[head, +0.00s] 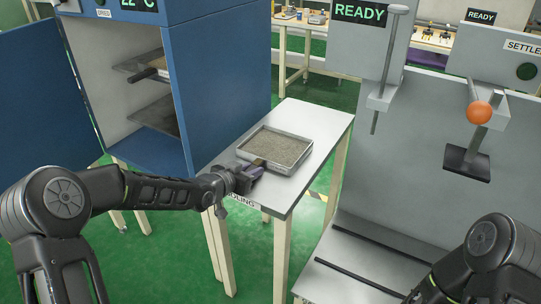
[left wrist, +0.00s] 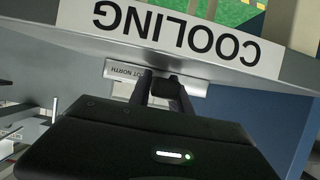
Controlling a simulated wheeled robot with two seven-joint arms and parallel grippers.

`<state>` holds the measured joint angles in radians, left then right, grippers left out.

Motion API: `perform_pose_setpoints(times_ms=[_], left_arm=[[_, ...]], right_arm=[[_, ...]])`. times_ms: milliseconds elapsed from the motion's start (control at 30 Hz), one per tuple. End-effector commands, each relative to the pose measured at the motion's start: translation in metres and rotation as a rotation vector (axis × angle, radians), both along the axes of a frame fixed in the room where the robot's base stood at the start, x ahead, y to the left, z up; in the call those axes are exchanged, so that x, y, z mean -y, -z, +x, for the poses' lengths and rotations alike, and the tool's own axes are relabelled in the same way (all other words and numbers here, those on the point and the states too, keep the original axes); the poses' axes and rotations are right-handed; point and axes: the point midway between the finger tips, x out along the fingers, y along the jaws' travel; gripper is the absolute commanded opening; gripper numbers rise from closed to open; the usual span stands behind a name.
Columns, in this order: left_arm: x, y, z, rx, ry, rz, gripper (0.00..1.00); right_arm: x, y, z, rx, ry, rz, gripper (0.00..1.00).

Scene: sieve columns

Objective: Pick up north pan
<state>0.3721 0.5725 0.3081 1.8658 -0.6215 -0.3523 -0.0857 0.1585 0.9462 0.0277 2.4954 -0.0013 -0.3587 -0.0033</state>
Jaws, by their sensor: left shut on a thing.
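The north pan (head: 284,171) is a shallow, light metal square pan filled with grey-brown grains. It sits on the white cooling table in the head view. In the left wrist view, its wall with a label reading "NORTH" (left wrist: 126,74) shows just beyond the "COOLING" sign. My left gripper (head: 250,173) is at the pan's near-left side, shut on the pan by a dark grip. In the left wrist view, its fingers (left wrist: 163,88) reach the pan's edge, and the exact contact is partly hidden. My right arm shows at the lower right, with its gripper out of view.
The cooling table (head: 322,122) has bare top to the right of the pan. A blue open oven (head: 222,70) with shelves stands at left, its door swung open. A grey station (head: 400,170) with rods and an orange knob (head: 479,112) stands at right.

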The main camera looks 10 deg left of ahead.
Motion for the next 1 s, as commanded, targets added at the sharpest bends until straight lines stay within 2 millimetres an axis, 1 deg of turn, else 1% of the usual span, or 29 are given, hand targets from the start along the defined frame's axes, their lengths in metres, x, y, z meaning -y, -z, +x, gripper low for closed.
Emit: perform_pose_setpoints(times_ms=[633, 667, 867, 1000], left_arm=[[0.0, 0.0, 0.0, 0.0, 0.0, 0.0, 0.0], [0.0, -0.003, 0.001, 0.006, -0.001, -0.001, 0.0], [0.0, -0.003, 0.001, 0.006, -0.001, -0.001, 0.0], [0.0, -0.011, 0.001, 0.007, 0.0, -0.001, 0.0]], right_arm=[[0.0, 0.0, 0.0, 0.0, 0.0, 0.0, 0.36], [0.0, 0.0, 0.0, 0.0, 0.0, 0.0, 0.36], [0.0, 0.0, 0.0, 0.0, 0.0, 0.0, 0.36], [0.0, -0.001, 0.0, 0.0, 0.0, 0.0, 0.36]])
